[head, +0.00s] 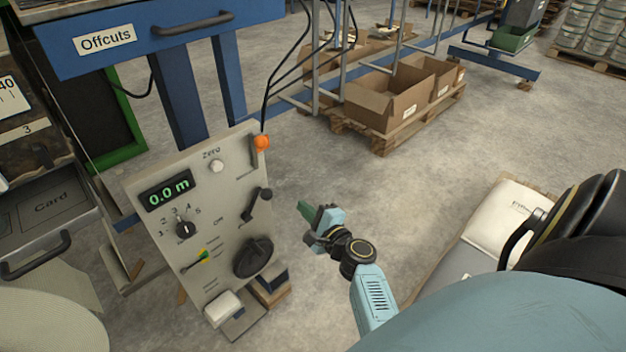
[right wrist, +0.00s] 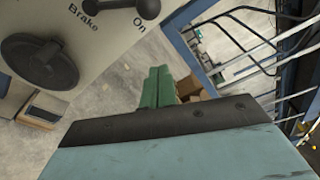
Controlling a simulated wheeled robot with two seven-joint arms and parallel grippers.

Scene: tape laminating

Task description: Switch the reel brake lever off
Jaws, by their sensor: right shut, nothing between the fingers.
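The reel brake lever (head: 256,206) is a black lever with a round knob on the grey control panel (head: 225,180). It points up and right, away from the "Off" lettering on its left. In the right wrist view the lever's knob (right wrist: 148,8) is at the top edge, beside the word "On" and near "Brake". My right gripper (head: 306,210) is right of the panel, apart from the lever. Its green fingers (right wrist: 157,88) are together, with nothing between them. My left gripper is not in view.
A black round knob (head: 253,257) sits below the lever. An orange-tipped lever (head: 262,143) is above it, and a dial (head: 185,229) is at left. Cardboard boxes (head: 385,105) stand on a pallet behind. The floor right of the panel is clear around my gripper.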

